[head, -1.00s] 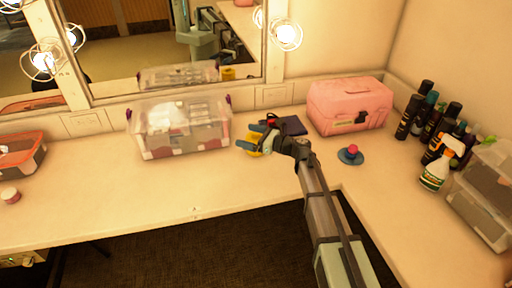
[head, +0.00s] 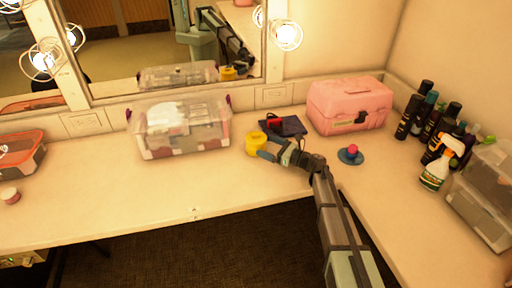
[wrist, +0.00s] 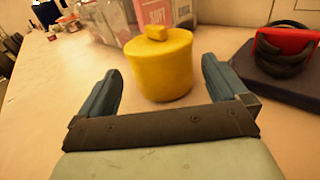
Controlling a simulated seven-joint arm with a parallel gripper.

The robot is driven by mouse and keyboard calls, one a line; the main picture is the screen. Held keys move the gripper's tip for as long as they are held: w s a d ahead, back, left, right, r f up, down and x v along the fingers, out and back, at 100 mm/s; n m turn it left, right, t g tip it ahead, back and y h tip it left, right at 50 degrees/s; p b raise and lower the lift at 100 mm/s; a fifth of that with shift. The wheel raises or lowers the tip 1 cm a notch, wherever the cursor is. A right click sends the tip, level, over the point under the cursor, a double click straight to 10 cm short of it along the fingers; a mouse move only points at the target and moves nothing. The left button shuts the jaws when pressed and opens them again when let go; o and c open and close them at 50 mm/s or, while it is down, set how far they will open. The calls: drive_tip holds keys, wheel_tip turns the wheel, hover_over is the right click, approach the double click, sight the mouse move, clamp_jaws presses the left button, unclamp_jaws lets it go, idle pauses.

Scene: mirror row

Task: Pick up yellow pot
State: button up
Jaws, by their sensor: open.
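The yellow pot (head: 256,143) stands upright on the countertop, to the right of the clear plastic box. In the wrist view the yellow pot (wrist: 160,64) shows a round body and a lid with a square knob. My gripper (head: 270,155) is close to the pot on its near right side. In the wrist view my gripper (wrist: 160,88) is open, with one blue finger on each side of the pot's lower near part. The fingers look apart from the pot; the exact gap to it is hard to tell.
A clear box (head: 181,126) stands left of the pot. A dark flat item (head: 290,126) with a red and black thing (wrist: 284,48) on it lies to the right. A pink case (head: 349,106) and a blue-red item (head: 350,155) are farther right.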

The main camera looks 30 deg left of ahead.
sight(256, 142)
drive_tip(key=shift+a, duration=3.1)
drive_tip(key=shift+c, duration=0.3)
drive_tip(key=c, duration=0.9)
